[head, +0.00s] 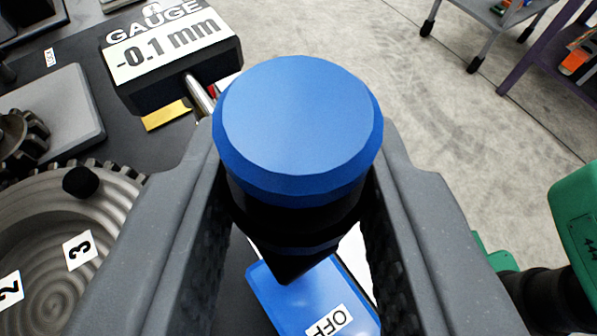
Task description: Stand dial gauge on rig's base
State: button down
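The dial gauge shows as a black box (170,60) labelled "GAUGE" and "-0.1 mm", with a metal rod running from it behind a blue-capped black post (298,125). Below the post is a blue block (310,295) labelled "OFF", which looks like the gauge's foot. My gripper (298,165) has one finger on each side of the post; the post fills the gap and appears clamped. The rig's dark base (85,85) shows at the left, under a round toothed table (60,250) marked "2" and "3". The foot's underside is hidden, so I cannot tell whether it touches anything.
A grey plate (60,115) with a dark gear lies at the left, beside the toothed table. A black knob (81,182) stands on that table. Green machinery (575,240) is at the right. Carts (490,20) stand at the top right. Concrete floor between is clear.

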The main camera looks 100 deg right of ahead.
jog(key=shift+f+b, duration=1.2)
jog(key=shift+b, duration=0.45)
jog(key=c, duration=1)
grip_release()
jog(key=shift+p+v, duration=0.65)
jog(key=shift+v, duration=6.25)
jog(key=shift+f, duration=0.1)
